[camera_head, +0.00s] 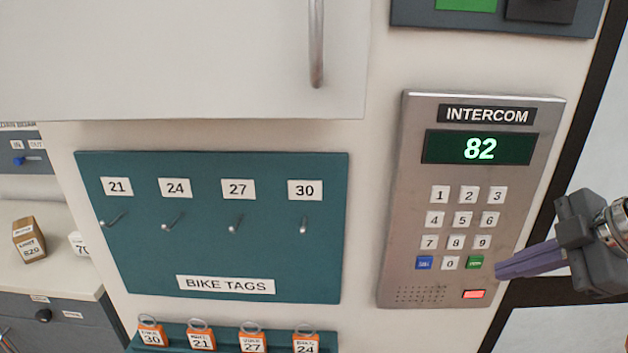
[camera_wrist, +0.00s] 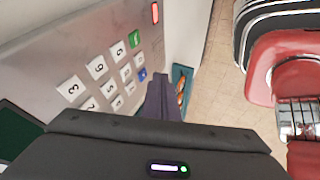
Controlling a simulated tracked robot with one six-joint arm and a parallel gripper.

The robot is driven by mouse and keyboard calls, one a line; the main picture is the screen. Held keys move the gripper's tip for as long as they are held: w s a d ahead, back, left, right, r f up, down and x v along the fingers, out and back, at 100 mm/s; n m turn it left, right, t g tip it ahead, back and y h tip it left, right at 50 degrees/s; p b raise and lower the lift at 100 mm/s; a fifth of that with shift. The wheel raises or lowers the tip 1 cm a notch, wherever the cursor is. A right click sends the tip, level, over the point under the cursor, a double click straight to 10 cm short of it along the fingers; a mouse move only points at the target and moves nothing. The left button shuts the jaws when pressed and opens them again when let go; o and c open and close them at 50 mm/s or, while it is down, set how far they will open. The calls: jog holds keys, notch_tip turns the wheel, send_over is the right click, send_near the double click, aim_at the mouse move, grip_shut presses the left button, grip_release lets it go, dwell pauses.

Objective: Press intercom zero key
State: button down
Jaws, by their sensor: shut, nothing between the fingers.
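The intercom (camera_head: 390,200) is a grey metal panel on the wall at the right of the head view, with a green display reading 82. Its zero key (camera_head: 450,263) is a white button in the bottom row, between a blue key (camera_head: 424,263) and a green key (camera_head: 474,262). My gripper (camera_head: 499,271) is shut and empty, its purple fingers pointing left, with the tips just right of the green key in the picture. I cannot tell whether they touch the panel.
A red light (camera_head: 474,294) sits below the keys. A teal bike tag board (camera_head: 210,245) with hooks is left of the intercom, with several orange tags (camera_head: 201,338) below it. A white cabinet door (camera_head: 180,60) hangs above. A red chair-like object (camera_wrist: 275,65) stands at right in the wrist view.

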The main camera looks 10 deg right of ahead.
aim_at(450, 264)
jog(key=shift+w+a+f, duration=0.2)
jog(key=shift+w+f, duration=1)
jog(key=shift+w, duration=0.25)
jog(key=shift+w+a+f, duration=0.2)
jog(key=shift+w+f, duration=1)
jog(key=shift+w, duration=0.3)
jog(key=shift+w+a+f, duration=0.2)
jog(key=shift+w+f, duration=1)
jog(key=shift+w, duration=0.25)
jog(key=shift+w, duration=0.1)
jog(key=shift+w+d, duration=0.1)
jog(key=shift+w, duration=0.15)
jog(key=shift+w+d+r, duration=0.1)
jog(key=shift+w+d, duration=0.05)
jog(key=shift+w, duration=0.2)
